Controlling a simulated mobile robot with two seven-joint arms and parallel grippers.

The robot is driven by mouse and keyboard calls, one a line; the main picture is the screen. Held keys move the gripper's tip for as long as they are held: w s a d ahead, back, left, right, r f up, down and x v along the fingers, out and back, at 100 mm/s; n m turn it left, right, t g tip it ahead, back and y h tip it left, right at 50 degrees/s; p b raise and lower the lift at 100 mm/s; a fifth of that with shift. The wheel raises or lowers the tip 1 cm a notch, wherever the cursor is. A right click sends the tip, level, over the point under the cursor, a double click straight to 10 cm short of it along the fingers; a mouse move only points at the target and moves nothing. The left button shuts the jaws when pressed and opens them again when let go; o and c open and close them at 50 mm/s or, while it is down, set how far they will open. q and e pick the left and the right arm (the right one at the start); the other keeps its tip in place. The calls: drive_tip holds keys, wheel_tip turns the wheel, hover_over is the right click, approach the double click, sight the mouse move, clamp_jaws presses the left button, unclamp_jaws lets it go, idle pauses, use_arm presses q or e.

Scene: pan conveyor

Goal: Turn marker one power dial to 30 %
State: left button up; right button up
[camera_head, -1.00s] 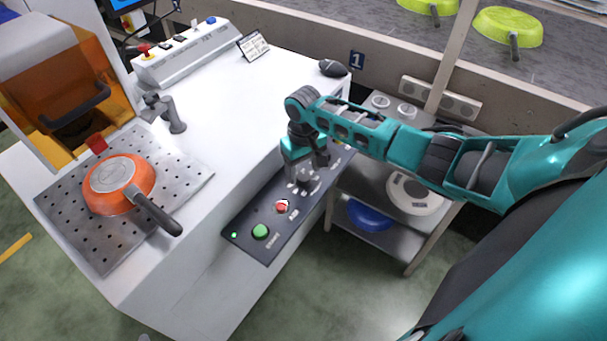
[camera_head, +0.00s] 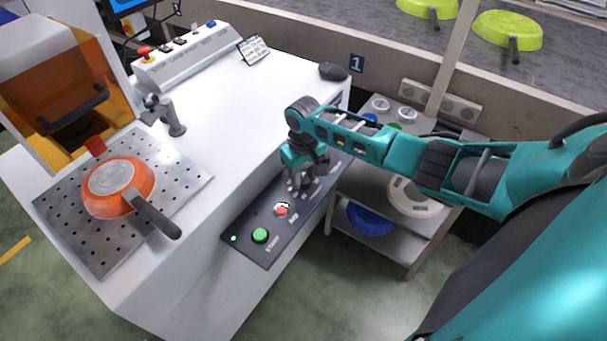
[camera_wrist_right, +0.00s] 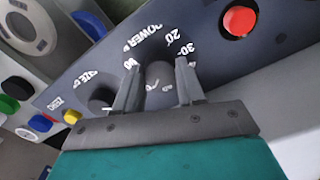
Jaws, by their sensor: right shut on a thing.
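The power dial (camera_wrist_right: 158,78) is a dark knob on the dark control panel (camera_head: 253,217). White lettering reading "POWER" and numbers, among them 20 and 30, ring it in the right wrist view. My right gripper (camera_wrist_right: 157,92) has one finger on each side of the knob and is shut on it. In the head view my right gripper (camera_head: 300,183) reaches down to the panel and hides most of the dial. The knob's pointer is not clear, so I cannot tell its setting. My left gripper is not in view.
A red button (camera_head: 281,209) and a green button (camera_head: 260,235) sit on the panel near the dial. A second dark dial (camera_wrist_right: 101,98) is beside it. An orange pan (camera_head: 112,183) rests on a perforated plate at left. A shelf (camera_head: 417,243) stands at right.

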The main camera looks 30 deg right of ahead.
drive_tip(key=shift+c, duration=0.6)
